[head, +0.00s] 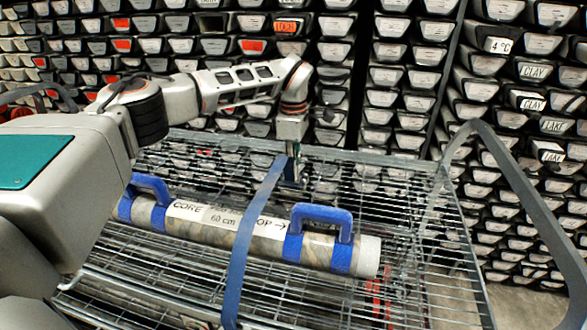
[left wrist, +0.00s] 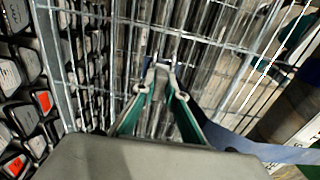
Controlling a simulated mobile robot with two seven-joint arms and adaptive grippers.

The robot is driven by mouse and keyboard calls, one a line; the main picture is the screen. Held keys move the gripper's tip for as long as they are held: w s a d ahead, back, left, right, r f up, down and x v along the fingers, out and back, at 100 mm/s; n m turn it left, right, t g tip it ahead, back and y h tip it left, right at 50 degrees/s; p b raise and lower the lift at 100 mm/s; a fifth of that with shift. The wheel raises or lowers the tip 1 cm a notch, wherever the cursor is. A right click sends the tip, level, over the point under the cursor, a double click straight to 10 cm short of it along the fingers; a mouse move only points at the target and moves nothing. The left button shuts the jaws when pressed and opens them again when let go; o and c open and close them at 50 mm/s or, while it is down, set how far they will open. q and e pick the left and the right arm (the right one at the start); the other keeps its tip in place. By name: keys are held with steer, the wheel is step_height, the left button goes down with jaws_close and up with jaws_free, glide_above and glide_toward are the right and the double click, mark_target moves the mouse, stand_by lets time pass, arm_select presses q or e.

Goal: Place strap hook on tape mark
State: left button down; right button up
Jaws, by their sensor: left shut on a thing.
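My left gripper (head: 292,176) points down at the far side of a wire cart (head: 420,262). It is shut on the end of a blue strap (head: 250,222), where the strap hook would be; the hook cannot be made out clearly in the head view. In the left wrist view the fingers (left wrist: 160,72) close together over the wire mesh, with a small dark blue piece at their tips. The strap runs from the gripper across a core tube (head: 268,237) to the near side. I cannot make out a tape mark. My right gripper is out of view.
The core tube lies in the cart, with a blue handle (head: 322,215) near its right end and another (head: 150,185) near its left. A grey loop (head: 520,185) rises at the cart's right. Racks of labelled core boxes (head: 400,75) stand close behind.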

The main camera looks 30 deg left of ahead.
arm_select(q)
steer(key=c, duration=2)
jaws_free()
steer(key=shift+f, duration=0.15)
steer(key=shift+c, duration=0.2)
step_height(320, 180, up, 12)
steer(key=p, duration=0.2)
steer(key=shift+r, duration=0.2)
